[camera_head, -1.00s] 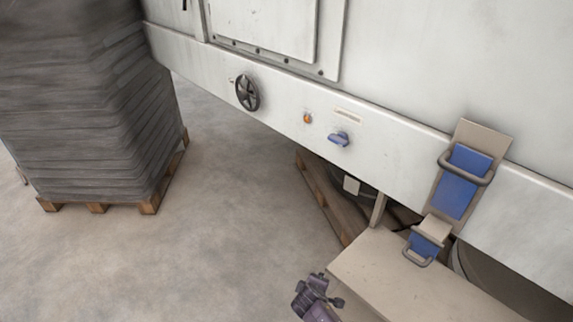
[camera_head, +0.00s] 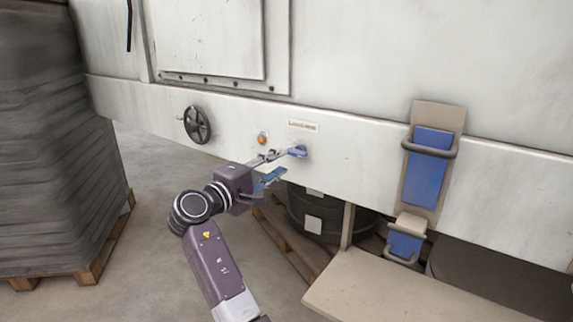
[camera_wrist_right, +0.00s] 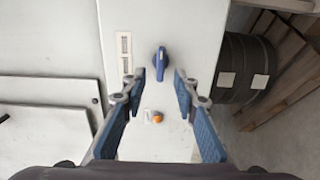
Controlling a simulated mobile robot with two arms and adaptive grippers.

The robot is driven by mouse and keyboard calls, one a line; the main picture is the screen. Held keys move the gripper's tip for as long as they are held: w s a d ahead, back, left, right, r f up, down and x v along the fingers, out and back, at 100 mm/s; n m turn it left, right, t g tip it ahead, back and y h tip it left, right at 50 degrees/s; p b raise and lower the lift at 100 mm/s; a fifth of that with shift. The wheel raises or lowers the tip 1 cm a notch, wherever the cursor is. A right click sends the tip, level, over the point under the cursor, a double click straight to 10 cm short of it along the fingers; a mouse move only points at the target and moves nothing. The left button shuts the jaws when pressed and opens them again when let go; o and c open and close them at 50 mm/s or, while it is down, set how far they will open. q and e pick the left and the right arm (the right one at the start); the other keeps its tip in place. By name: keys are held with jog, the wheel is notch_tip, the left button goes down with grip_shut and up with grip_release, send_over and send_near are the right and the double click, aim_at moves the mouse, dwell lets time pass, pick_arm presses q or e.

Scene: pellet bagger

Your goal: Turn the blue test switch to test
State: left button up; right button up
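The blue test switch (camera_head: 298,152) is a small knob on the white machine panel, below a label plate and right of an orange lamp. In the right wrist view the blue switch (camera_wrist_right: 160,63) lies ahead, between the lines of the two fingers. My right gripper (camera_head: 274,166) is in front of the panel, just left of the switch. In the right wrist view my right gripper (camera_wrist_right: 163,80) is open with blue-padded fingers apart and nothing between them. Whether a fingertip touches the switch cannot be told. My left gripper is not in view.
An orange lamp (camera_head: 262,138) and a black handwheel (camera_head: 197,125) are on the same panel. A blue-padded bracket (camera_head: 428,165) hangs at the right above a beige shelf (camera_head: 390,290). A dark drum (camera_head: 325,215) stands underneath. A wrapped stack (camera_head: 50,150) is at the left.

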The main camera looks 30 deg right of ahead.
aim_at(293, 155)
jog(key=x, duration=0.7)
jog(key=shift+a, duration=0.1)
grip_shut()
